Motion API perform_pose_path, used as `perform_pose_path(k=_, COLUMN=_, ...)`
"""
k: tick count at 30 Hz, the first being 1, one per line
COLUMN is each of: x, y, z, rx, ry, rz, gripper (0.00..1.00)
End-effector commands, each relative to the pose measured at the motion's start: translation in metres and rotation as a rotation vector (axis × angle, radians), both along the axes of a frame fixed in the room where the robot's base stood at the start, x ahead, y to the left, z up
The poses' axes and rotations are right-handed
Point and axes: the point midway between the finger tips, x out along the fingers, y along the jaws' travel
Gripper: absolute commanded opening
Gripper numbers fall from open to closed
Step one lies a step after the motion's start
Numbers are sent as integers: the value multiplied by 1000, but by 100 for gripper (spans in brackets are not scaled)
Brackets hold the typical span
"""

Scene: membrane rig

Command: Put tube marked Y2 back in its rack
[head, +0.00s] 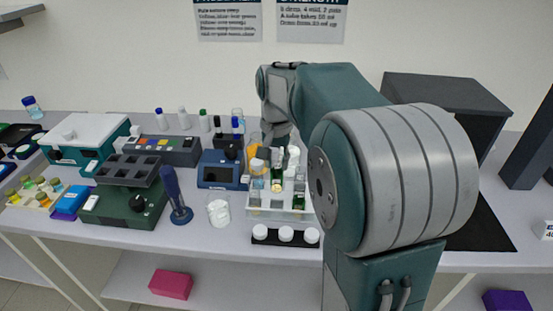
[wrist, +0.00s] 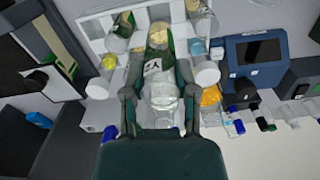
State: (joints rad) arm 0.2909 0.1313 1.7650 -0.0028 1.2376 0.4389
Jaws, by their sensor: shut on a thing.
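My gripper (wrist: 158,98) is shut on a clear tube (wrist: 160,68) with a white label; a dark "Y" shows, but I cannot read the rest. The tube has a tan top and dark green inside, and its near end lies between the fingers. The white rack (wrist: 96,28) is behind it, with other tubes and bottles on both sides. I cannot tell whether the held tube touches the rack. In the head view the rack (head: 262,213) stands on the bench, and my gripper (head: 276,142) is above its back part, partly hidden by tubes and my arm.
A blue device with a screen (head: 219,170) stands left of the rack, with a beaker (head: 218,210) in front of it. A dark box (head: 440,98) stands at the right.

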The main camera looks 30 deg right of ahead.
Motion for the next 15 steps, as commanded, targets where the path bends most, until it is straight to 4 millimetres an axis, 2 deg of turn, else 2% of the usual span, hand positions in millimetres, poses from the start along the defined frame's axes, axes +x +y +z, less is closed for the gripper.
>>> perform_pose_path(k=15, x=0, y=0, z=-31, rx=0, ry=1, rz=0, gripper=0)
